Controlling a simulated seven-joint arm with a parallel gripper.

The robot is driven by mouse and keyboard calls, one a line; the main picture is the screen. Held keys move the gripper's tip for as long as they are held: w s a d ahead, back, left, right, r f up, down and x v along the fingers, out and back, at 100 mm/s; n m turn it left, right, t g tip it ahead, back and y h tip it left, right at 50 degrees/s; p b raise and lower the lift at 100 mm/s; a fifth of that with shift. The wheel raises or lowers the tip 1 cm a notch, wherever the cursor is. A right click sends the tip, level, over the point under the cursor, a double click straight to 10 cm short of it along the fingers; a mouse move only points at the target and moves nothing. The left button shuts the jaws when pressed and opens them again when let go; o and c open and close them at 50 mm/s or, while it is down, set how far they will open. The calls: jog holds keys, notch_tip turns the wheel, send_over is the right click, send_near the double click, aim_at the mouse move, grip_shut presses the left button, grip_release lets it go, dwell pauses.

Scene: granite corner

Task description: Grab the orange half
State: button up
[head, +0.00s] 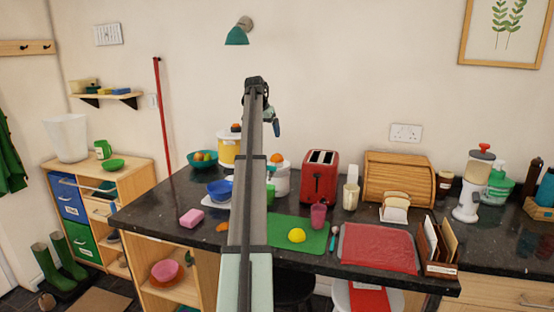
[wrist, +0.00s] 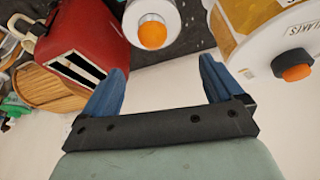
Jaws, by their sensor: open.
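A small orange piece (head: 222,227), which looks like the orange half, lies on the dark counter just left of my arm. Part of it may be hidden by the arm, and its cut face cannot be made out. It is not seen in the wrist view. My gripper (head: 276,128) is raised high above the back of the counter, well above and away from that piece. In the wrist view my gripper (wrist: 164,66) has its blue fingers spread, with nothing between them.
A green board (head: 285,226) holds a yellow lemon-like piece (head: 296,235). A pink sponge (head: 191,218) and blue bowl (head: 219,189) are to the left. An orange-topped white canister (head: 281,180), yellow canister (head: 228,152) and red toaster (head: 319,178) stand behind.

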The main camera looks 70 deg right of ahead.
send_over(276, 154)
jog(key=a, duration=0.2)
jog(key=f, duration=0.5)
jog(key=w+f, duration=0.1)
jog(key=f, duration=0.1)
jog(key=shift+f, duration=0.3)
jog(key=shift+s+x, duration=0.2)
jog(key=shift+x, duration=1.15)
jog(key=shift+s+x, duration=0.15)
jog(key=shift+x, duration=1.15)
